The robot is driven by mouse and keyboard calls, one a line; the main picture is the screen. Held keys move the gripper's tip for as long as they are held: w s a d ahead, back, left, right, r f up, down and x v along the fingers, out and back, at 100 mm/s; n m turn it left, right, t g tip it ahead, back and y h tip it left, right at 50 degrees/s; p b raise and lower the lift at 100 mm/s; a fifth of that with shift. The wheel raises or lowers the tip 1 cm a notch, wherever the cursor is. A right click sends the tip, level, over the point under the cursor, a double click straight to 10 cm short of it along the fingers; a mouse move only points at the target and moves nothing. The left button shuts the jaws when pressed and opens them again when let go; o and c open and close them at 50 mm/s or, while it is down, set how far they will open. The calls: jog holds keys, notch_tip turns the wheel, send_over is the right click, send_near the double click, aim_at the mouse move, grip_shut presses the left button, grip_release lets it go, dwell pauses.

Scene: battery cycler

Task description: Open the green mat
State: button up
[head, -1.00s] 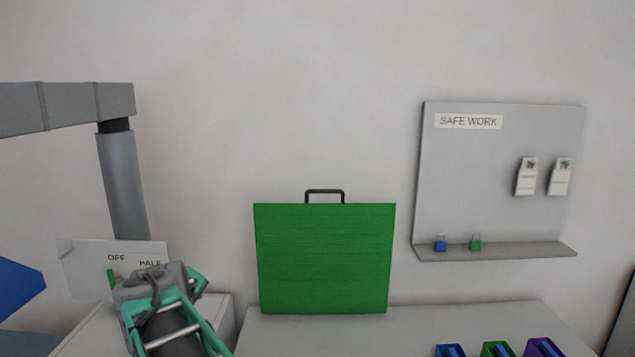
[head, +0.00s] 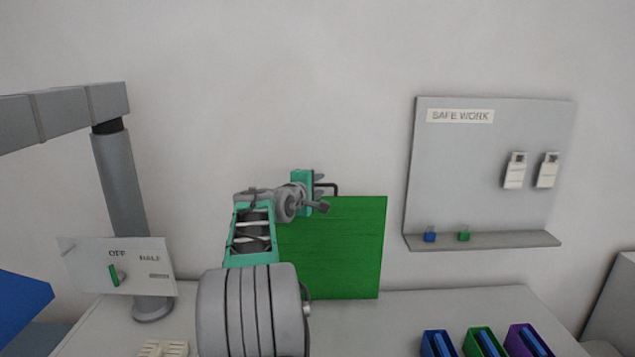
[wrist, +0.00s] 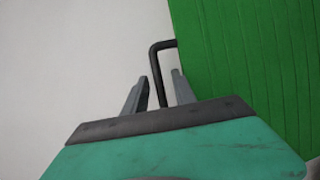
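The green mat (head: 345,250) stands upright as a flat panel at the back of the bench, against the wall. A dark bracket-shaped handle (head: 336,189) sticks up from its top edge. My gripper (head: 320,191) is at the left part of this handle and hides part of it, along with the mat's upper left. In the wrist view the handle (wrist: 155,60) runs down between the two fingers of my gripper (wrist: 157,86). The fingers stand apart with a gap on both sides of the bar. The mat's green face (wrist: 250,70) fills the right of that view.
A panel with OFF and HALF labels and a green switch (head: 113,275) stands left on the bench. Blue, green and purple bins (head: 481,342) sit at the front right. A SAFE WORK board (head: 490,170) with tags and padlocks hangs right.

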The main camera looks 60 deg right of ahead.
grip_shut()
dwell(0.3)
dwell(1.1)
